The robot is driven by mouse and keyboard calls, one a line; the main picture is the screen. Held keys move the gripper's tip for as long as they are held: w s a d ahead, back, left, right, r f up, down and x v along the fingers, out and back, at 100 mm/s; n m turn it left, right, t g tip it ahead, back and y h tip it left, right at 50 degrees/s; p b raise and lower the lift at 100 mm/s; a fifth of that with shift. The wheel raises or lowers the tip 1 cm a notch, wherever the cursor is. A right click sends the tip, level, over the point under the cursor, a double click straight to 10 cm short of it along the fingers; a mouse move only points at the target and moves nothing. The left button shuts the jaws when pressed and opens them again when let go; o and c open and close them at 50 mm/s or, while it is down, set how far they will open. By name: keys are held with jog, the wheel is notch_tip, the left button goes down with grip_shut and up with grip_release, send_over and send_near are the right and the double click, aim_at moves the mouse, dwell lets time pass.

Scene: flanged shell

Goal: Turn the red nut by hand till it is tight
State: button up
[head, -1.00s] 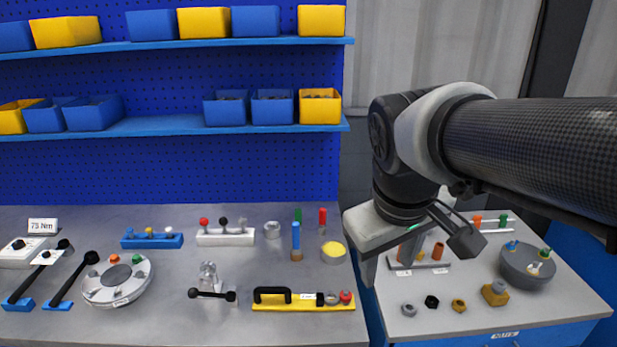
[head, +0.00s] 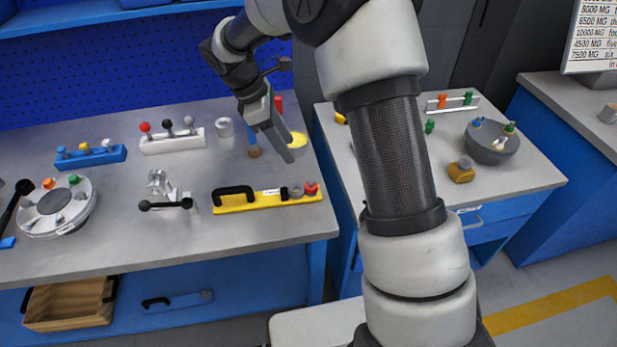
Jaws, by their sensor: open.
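I cannot tell for sure which piece is the red nut. A small rounded red piece (head: 311,188) sits at the right end of a yellow bar-shaped holder (head: 245,205) on the bench, beside grey pieces. A red upright piece (head: 278,104) at the bench's back right is partly hidden by my gripper. My gripper (head: 288,108) is open over the bench's back right corner, pointing right and down. I see nothing held; contact is unclear.
A round flanged piece (head: 40,222) with orange and green nuts is at left. A clamp with a black bar handle (head: 165,205) stands mid-bench. A dark bowl-shaped shell (head: 488,152) is on the right table (head: 530,182). My arm hides part of that table.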

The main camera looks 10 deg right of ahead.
aim_at(312, 185)
jog(key=b+x, duration=0.1)
jog(key=x, duration=1.4)
jog(key=shift+f, duration=0.25)
jog(key=c, duration=1.1)
